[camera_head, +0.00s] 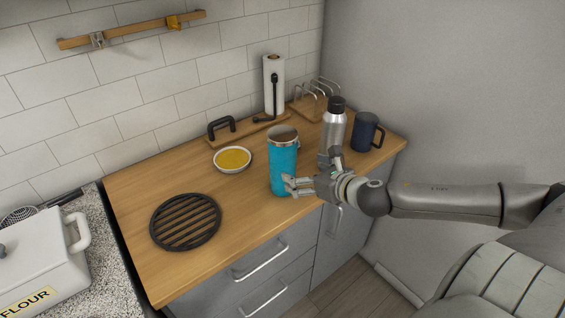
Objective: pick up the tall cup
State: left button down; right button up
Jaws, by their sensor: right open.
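The tall cup (283,155) is a teal tumbler with a metal rim and an open top. It stands upright on the wooden counter, near its front edge. My right gripper (293,185) comes in from the right, low at the cup's right side. Its jaws are open, and its fingertips overlap the lower right part of the cup in the picture. I cannot tell whether they touch it. My left gripper is not in view.
A steel bottle (333,131) and a dark blue mug (364,133) stand right of the cup. A bowl of yellow food (233,159) and a black trivet (186,221) are to its left. A paper towel roll (274,84) stands behind.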

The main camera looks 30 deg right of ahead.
aim_at(293, 167)
jog(key=shift+w+d+f+b, duration=0.15)
jog(key=shift+w+f+b, duration=0.35)
jog(key=shift+w, duration=0.2)
jog(key=shift+w+f+b, duration=0.15)
jog(key=shift+w+b, duration=0.35)
jog(key=shift+w, duration=0.05)
jog(key=shift+x, duration=1.3)
jog(key=shift+a+b+x, duration=0.15)
jog(key=shift+b+x, duration=0.4)
jog(key=shift+x, duration=0.45)
jog(key=shift+a+b+x, duration=0.1)
jog(key=shift+b+x, duration=0.4)
jog(key=shift+x, duration=0.55)
jog(key=shift+w+a+f, duration=0.1)
jog(key=shift+w+f, duration=0.25)
jog(key=shift+w, duration=0.15)
jog(key=c, duration=1.3)
